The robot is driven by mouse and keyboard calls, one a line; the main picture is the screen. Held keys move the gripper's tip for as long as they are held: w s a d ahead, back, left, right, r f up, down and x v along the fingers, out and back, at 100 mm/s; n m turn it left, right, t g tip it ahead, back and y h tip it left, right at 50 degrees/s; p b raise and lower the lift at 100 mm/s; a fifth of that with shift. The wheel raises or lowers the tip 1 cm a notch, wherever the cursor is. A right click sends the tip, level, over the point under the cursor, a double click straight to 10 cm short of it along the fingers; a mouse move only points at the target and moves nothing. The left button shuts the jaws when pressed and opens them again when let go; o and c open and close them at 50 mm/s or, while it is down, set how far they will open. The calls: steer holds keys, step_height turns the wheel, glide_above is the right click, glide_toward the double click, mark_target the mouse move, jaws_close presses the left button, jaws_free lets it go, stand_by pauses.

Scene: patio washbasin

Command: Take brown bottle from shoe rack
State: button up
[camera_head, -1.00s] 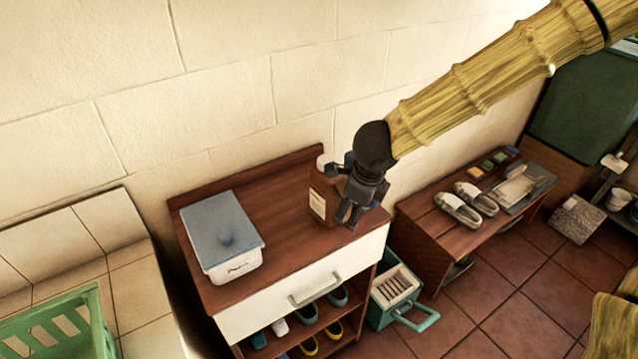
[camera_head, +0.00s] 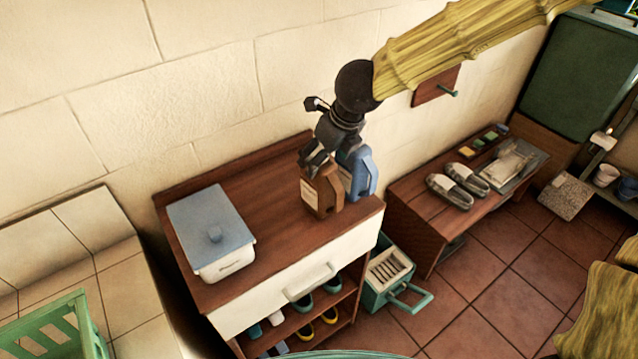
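The brown bottle (camera_head: 323,192), with a pale label on its left side, is upright at the right part of the shoe rack's wooden top (camera_head: 262,196). My gripper (camera_head: 314,162) is over the bottle's upper end, with its dark fingers pointing down at the neck. The fingers cover the cap and neck, so I cannot tell whether they are closed on it. A blue bottle (camera_head: 360,172) stands just behind and to the right of the brown one, partly hidden by my gripper.
A white box with a blue-grey lid (camera_head: 212,232) is on the rack's left side. The white drawer (camera_head: 300,292) is shut, with shoes below. A teal crate (camera_head: 388,275) is on the floor. A low bench (camera_head: 420,218) holding slippers is to the right. The rack top's middle is clear.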

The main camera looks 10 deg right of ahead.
mark_target(323, 186)
steer(key=shift+p+x, duration=0.45)
steer(key=shift+x, duration=2.2)
steer(key=shift+c, duration=0.4)
steer(key=shift+w+r, duration=0.1)
jaws_close()
